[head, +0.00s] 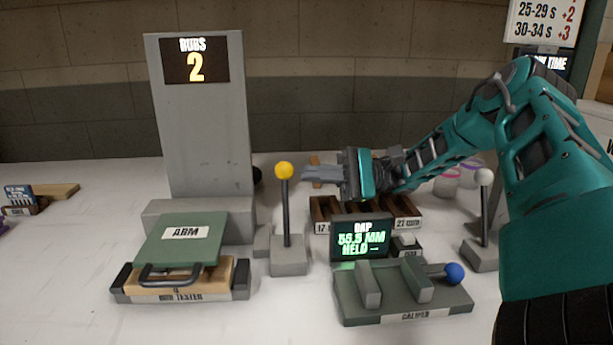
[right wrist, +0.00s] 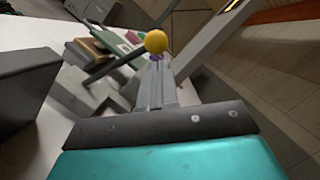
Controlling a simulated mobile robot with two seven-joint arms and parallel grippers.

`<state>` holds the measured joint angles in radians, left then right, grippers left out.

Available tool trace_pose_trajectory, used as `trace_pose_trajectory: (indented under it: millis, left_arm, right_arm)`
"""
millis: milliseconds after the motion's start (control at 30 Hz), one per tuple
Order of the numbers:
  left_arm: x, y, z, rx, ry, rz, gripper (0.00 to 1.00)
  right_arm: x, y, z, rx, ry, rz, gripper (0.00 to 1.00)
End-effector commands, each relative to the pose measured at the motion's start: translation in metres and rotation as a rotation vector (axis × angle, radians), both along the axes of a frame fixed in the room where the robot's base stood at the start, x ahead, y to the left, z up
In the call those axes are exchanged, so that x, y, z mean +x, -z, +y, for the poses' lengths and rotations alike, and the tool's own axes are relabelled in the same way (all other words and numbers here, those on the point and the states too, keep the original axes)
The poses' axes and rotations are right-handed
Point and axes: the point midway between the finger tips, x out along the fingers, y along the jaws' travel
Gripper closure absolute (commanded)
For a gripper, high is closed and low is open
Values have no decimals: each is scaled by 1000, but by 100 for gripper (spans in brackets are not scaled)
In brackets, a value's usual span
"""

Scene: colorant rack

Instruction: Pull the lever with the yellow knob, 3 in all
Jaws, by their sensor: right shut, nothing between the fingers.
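The lever's yellow knob (head: 284,170) tops a dark upright rod on a grey base (head: 288,262), left of centre in the head view. My right gripper (head: 305,174) reaches in from the right with its fingers shut and empty. In the head view its fingertips are just right of the yellow knob, at about knob height. In the right wrist view the yellow knob (right wrist: 156,41) shows just beyond the fingertips (right wrist: 155,68); I cannot tell whether they touch. A display on the tall grey panel (head: 195,66) reads "RUBS 2". My left gripper is out of view.
The green ARM block (head: 180,244) sits on the tester left of the lever. A green caliper (head: 400,290) with a blue knob and a lit display (head: 362,238) stand right of it. A white-knobbed lever (head: 484,205) stands farther right.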

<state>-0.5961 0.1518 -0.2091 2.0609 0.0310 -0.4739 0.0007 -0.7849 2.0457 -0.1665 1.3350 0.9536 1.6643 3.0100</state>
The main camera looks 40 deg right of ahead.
Motion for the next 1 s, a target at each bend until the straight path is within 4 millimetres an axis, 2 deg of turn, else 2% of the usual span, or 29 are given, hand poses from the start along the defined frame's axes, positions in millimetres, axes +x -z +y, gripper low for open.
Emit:
trace_pose_trajectory:
  millis: [200,667,1000]
  left_arm:
    - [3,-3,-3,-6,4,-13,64]
    - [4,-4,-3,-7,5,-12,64]
    - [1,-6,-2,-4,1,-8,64]
  right_arm:
    - [8,-3,16,-1,-1,0,100]
    - [9,-5,18,-9,1,-9,100]
    - [3,-10,23,-94,0,-114,100]
